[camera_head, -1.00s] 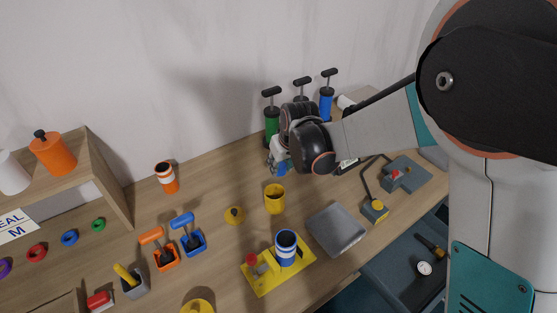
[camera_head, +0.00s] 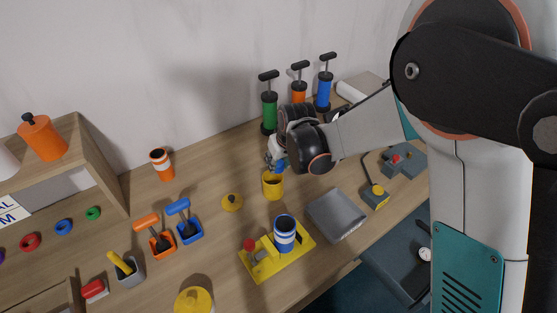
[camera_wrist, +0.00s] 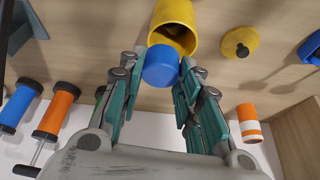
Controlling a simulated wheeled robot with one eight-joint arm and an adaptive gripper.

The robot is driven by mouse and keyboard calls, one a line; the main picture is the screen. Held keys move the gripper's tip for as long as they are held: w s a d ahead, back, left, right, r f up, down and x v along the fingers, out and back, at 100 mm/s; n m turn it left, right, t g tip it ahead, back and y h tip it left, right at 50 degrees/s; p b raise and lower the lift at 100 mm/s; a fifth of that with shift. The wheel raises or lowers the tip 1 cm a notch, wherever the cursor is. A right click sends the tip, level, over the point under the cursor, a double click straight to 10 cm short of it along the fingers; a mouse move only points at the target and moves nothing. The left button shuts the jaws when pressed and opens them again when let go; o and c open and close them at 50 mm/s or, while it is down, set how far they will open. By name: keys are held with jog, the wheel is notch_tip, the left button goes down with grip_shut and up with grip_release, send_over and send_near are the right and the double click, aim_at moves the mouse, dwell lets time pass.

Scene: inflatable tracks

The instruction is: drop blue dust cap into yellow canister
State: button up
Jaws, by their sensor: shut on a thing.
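The blue dust cap (camera_wrist: 161,67) is between the fingertips of my gripper (camera_wrist: 160,75) in the wrist view. My gripper is shut on it. The yellow canister (camera_wrist: 177,22) stands just beyond the cap, its dark open mouth partly covered by the cap's edge. In the head view my gripper (camera_head: 277,160) is right above the yellow canister (camera_head: 273,187), and the blue cap (camera_head: 279,168) shows small at the fingertips. I cannot tell whether the cap touches the rim. A yellow lid with a dark knob (camera_head: 232,202) lies on the table left of the canister.
Green (camera_head: 269,108), orange and blue hand pumps stand behind my gripper. A blue-and-white striped cylinder (camera_head: 285,232) stands on a yellow base in front. A grey tray (camera_head: 337,215) lies to the right. Orange and blue scoop-like tools (camera_head: 187,229) are at left.

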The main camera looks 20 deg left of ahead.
jog(key=o, duration=0.9)
jog(key=shift+c, duration=0.2)
jog(key=shift+r, duration=0.1)
jog(key=v, duration=1.2)
